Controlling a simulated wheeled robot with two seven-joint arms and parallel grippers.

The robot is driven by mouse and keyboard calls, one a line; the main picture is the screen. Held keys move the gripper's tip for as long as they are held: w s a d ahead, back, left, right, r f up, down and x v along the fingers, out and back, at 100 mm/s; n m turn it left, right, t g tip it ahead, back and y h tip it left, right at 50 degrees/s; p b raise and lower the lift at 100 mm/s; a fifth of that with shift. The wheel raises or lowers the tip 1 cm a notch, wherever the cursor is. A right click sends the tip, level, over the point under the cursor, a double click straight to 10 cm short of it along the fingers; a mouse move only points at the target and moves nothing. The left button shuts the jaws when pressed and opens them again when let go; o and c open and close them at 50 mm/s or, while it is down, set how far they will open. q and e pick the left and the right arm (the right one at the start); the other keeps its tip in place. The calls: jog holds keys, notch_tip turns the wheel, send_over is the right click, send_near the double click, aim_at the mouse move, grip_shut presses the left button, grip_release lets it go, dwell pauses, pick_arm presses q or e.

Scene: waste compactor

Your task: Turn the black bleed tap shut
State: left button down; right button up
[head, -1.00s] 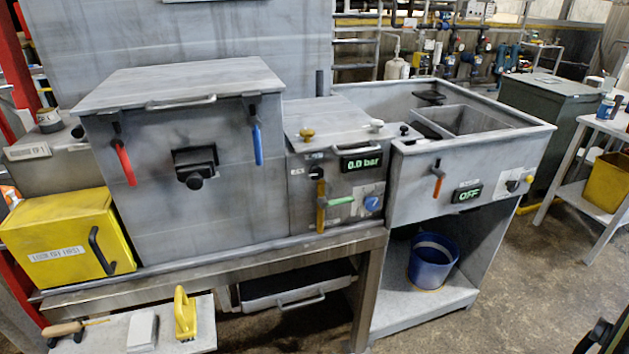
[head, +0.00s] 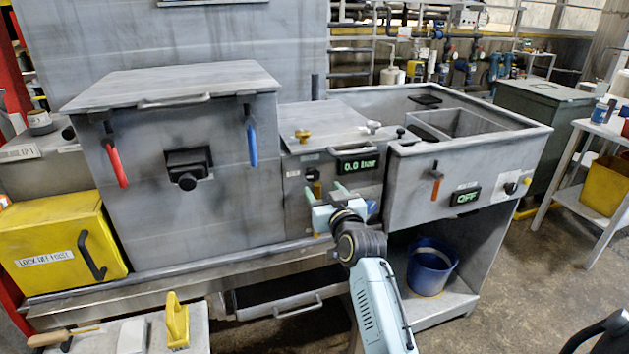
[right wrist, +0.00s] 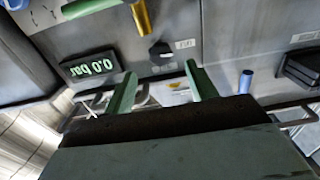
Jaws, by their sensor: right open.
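A small black knob, which looks like the bleed tap (head: 312,174), is on the front of the grey pressure unit, left of the green "0.0 bar" display (head: 357,164). In the right wrist view the tap (right wrist: 160,53) shows between and just beyond the fingertips, beside a small white label. My right gripper (head: 324,188) is open and empty in front of this panel; its green fingers also show in the right wrist view (right wrist: 160,70). I cannot tell whether the fingers touch the tap. My left gripper is not in view.
A yellow handle (right wrist: 142,18) and a green lever (right wrist: 90,7) are close to the tap. A blue handle (head: 251,146) and red handle (head: 117,165) are on the large bin at left. An orange lever (head: 436,188) is on the sink unit at right.

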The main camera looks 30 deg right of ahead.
aim_at(314, 177)
jog(key=x, duration=0.5)
jog(key=shift+w+f+b, duration=0.1)
jog(key=shift+w+b, duration=0.25)
jog(key=shift+w, duration=0.05)
jog(key=shift+w+d, duration=0.2)
jog(key=shift+w, duration=0.5)
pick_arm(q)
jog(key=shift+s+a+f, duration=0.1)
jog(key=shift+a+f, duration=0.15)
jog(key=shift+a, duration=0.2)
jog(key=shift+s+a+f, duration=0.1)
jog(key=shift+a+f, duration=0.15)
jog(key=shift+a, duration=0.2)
pick_arm(e)
jog(key=c, duration=0.9)
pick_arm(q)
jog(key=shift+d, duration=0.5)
pick_arm(e)
jog(key=shift+c, duration=0.2)
